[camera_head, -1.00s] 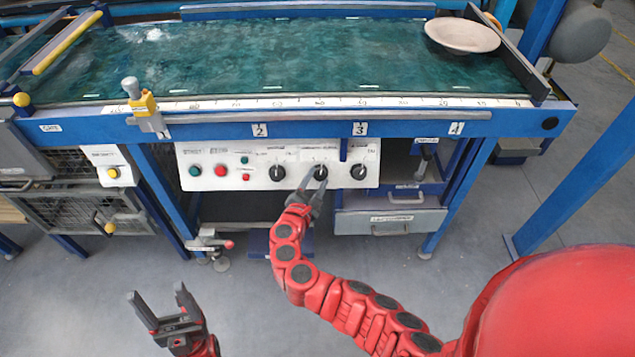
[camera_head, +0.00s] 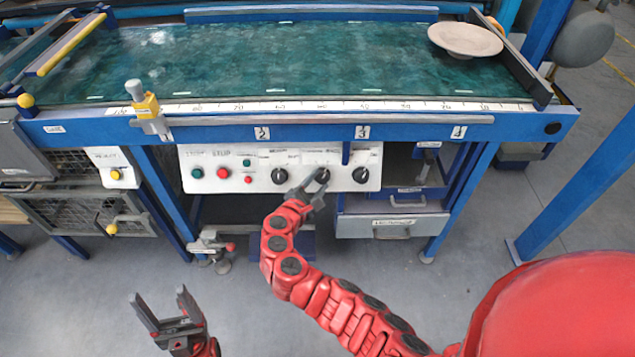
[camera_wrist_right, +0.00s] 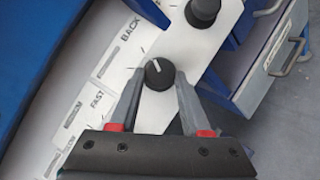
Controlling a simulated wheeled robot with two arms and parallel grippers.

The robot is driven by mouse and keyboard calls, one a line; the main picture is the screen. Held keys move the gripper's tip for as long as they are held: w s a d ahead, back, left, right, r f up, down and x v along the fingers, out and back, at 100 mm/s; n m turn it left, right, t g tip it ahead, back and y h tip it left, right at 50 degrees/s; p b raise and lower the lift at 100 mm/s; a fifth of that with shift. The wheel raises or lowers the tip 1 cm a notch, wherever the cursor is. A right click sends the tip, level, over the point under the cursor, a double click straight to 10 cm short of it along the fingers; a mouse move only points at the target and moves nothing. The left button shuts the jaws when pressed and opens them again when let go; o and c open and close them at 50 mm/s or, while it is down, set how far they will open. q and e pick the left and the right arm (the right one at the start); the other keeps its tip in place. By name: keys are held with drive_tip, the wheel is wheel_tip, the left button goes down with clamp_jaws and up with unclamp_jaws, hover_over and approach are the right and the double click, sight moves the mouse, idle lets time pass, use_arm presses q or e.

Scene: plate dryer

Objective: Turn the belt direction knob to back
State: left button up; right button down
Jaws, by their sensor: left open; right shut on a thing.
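The belt direction knob (camera_head: 322,175) is the black middle one of three knobs on the white control panel. In the right wrist view the knob (camera_wrist_right: 159,74) sits between my fingertips, with the word BACK (camera_wrist_right: 130,35) on the label beyond it. A light mark on its face points toward the upper left of that view, near a short tick line. My right gripper (camera_head: 315,180) is shut on this knob and partly covers it in the head view. My left gripper (camera_head: 163,304) is open and empty, low over the floor.
Another black knob (camera_head: 279,176) is to the left and one (camera_head: 361,175) to the right, close by. Green and red buttons (camera_head: 222,173) are at the panel's left. A blue post (camera_head: 346,152) hangs between the middle and right knobs. A plate (camera_head: 466,40) lies on the belt.

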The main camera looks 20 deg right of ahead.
drive_tip(key=shift+c, duration=1.8)
unclamp_jaws()
drive_tip(key=p+v, duration=0.2)
drive_tip(key=v, duration=1.5)
drive_tip(key=shift+s+p, duration=0.25)
drive_tip(key=shift+p, duration=0.15)
